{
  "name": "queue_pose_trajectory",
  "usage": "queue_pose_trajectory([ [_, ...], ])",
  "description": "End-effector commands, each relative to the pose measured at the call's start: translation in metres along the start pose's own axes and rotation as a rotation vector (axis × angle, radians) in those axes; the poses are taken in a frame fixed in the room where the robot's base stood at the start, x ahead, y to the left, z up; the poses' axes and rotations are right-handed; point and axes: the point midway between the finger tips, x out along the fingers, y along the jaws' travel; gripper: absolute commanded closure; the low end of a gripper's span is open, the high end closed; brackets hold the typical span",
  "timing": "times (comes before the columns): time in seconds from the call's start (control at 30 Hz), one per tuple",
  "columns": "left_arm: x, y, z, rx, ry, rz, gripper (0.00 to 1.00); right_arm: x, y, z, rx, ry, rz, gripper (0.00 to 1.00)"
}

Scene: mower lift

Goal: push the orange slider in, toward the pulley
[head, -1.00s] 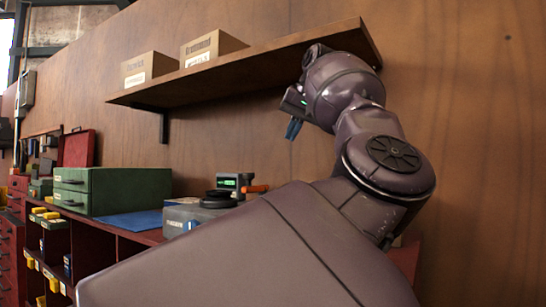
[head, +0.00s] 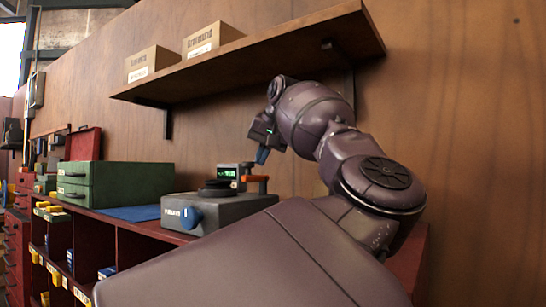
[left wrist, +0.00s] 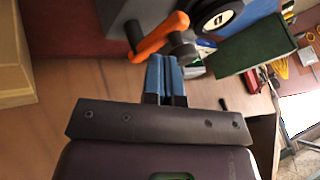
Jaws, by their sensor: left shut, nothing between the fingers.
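The orange slider (head: 255,178) is a short bar at the right side of the grey device (head: 235,207), beside a small display (head: 228,173). The black round pulley (head: 217,189) sits on top of the device, left of the slider. In the left wrist view the orange slider (left wrist: 157,38) lies just beyond the fingertips, and a dark disc with a white label, apparently the pulley (left wrist: 218,14), is to its right. My left gripper (head: 262,156) is shut, its blue fingers (left wrist: 163,66) together and empty, just above the slider. I cannot tell whether they touch it.
The device stands on a red bench with open cubbies (head: 90,238). A green drawer box (head: 118,184) and blue mat (head: 135,213) are to the left.

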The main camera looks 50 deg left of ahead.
Motion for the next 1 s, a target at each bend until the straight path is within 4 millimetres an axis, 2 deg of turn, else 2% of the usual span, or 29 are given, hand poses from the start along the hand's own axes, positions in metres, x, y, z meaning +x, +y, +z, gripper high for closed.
queue_pose_trajectory([
  [0.4,0.001,-0.002,0.000,0.004,0.002,0.002,1.00,-0.002,0.000,-0.001,0.000,0.000,0.001,0.57],
  [0.63,-0.003,-0.015,0.001,0.104,0.060,0.060,1.00,-0.007,0.004,-0.007,0.024,0.008,0.009,0.57],
  [0.8,0.001,-0.022,0.001,0.197,0.106,0.102,1.00,-0.012,0.005,-0.001,0.058,-0.020,0.013,0.57],
  [1.0,0.009,-0.021,0.000,0.208,0.103,0.099,1.00,-0.012,0.004,0.010,0.072,-0.047,0.011,0.57],
])
